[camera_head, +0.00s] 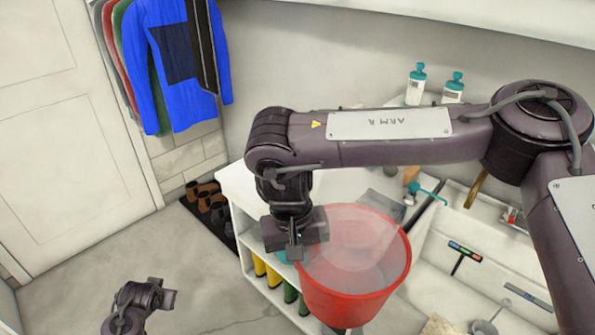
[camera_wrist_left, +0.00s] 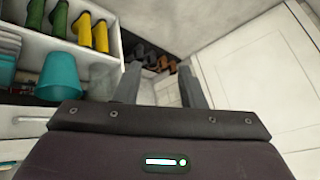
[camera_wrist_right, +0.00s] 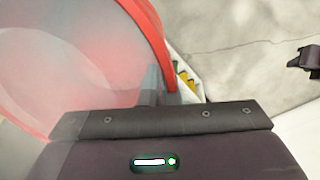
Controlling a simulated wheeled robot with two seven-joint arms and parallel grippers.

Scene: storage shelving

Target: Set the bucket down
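A red bucket (camera_head: 345,300) with a pale, hazy inside hangs upright in front of the white shelf unit, clear of the floor. My right gripper (camera_head: 296,248) is shut on its left rim. In the right wrist view, the bucket's red rim (camera_wrist_right: 150,32) runs down to the fingers (camera_wrist_right: 160,88). The underside of the bucket is hidden. My left gripper (camera_head: 165,298) is low at the bottom left, away from the bucket. In the left wrist view its fingers (camera_wrist_left: 160,85) stand apart with nothing between them.
The white shelf unit (camera_head: 237,186) holds yellow boots (camera_head: 266,270) and green boots (camera_head: 290,291). A teal bucket (camera_wrist_left: 62,76) shows in the left wrist view. Brown shoes (camera_head: 203,192) stand on a dark mat by the wall. Bottles (camera_head: 415,86) stand behind my right arm. The floor (camera_head: 215,285) at left is clear.

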